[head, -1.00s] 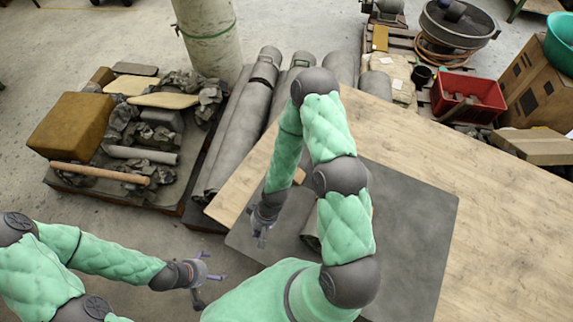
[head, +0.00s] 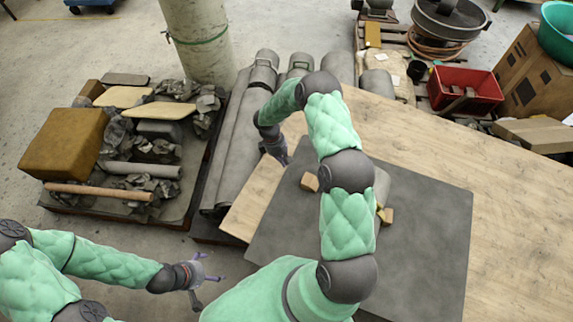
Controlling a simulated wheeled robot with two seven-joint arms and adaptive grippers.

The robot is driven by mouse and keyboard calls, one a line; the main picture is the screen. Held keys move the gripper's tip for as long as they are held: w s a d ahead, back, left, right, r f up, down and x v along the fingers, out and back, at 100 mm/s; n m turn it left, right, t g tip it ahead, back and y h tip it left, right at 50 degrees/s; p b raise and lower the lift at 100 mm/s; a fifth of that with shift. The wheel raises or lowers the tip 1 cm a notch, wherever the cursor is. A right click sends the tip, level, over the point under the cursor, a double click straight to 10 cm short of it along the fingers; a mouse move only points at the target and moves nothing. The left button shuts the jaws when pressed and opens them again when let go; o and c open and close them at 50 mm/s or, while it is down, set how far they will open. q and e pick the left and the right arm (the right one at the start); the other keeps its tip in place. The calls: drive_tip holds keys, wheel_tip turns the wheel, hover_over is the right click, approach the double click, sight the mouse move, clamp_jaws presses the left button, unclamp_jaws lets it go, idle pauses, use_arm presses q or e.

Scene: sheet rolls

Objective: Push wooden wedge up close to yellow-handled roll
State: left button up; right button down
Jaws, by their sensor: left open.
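A small wooden wedge (head: 310,181) lies on the dark mat (head: 425,215), left of my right arm. A second small wooden block (head: 388,215) lies on the mat just right of that arm, with a small yellow bit beside it. A grey roll (head: 382,186) shows partly behind the same arm; most of it is hidden, and I cannot make out its handle. My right gripper (head: 281,158) is over the table's far left edge, up and left of the wedge and apart from it; its fingers are too small to read. My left gripper (head: 210,282) is open and empty, off the table.
Large grey rolls (head: 237,145) lie on a pallet beyond the table's left edge. A pallet of rubble with a brown cushion-like block (head: 65,142) stands at left. The wooden table (head: 515,230) is clear at right. A red crate (head: 466,90) stands behind it.

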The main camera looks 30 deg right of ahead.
sight(296, 180)
drive_tip(key=b+x, duration=0.1)
drive_tip(key=x, duration=0.7)
drive_tip(key=shift+f+b, duration=0.2)
drive_tip(key=shift+b, duration=0.2)
drive_tip(key=shift+s+d+r, duration=0.1)
drive_tip(key=shift+s+d, duration=0.2)
drive_tip(key=shift+s, duration=0.2)
drive_tip(key=shift+s+d+r, duration=0.1)
drive_tip(key=shift+s+d, duration=0.2)
drive_tip(key=shift+s, duration=0.15)
use_arm(q)
drive_tip(key=shift+f, duration=1.25)
use_arm(e)
drive_tip(key=shift+s+d, duration=0.35)
drive_tip(key=shift+s, duration=0.35)
drive_tip(key=s+d, duration=0.2)
drive_tip(key=s, duration=0.1)
drive_tip(key=s+d+b, duration=0.1)
drive_tip(key=s+d, duration=0.1)
drive_tip(key=s, duration=0.2)
drive_tip(key=s+d, duration=0.2)
drive_tip(key=s, duration=0.1)
drive_tip(key=shift+s, duration=0.15)
use_arm(q)
drive_tip(key=shift+f, duration=0.5)
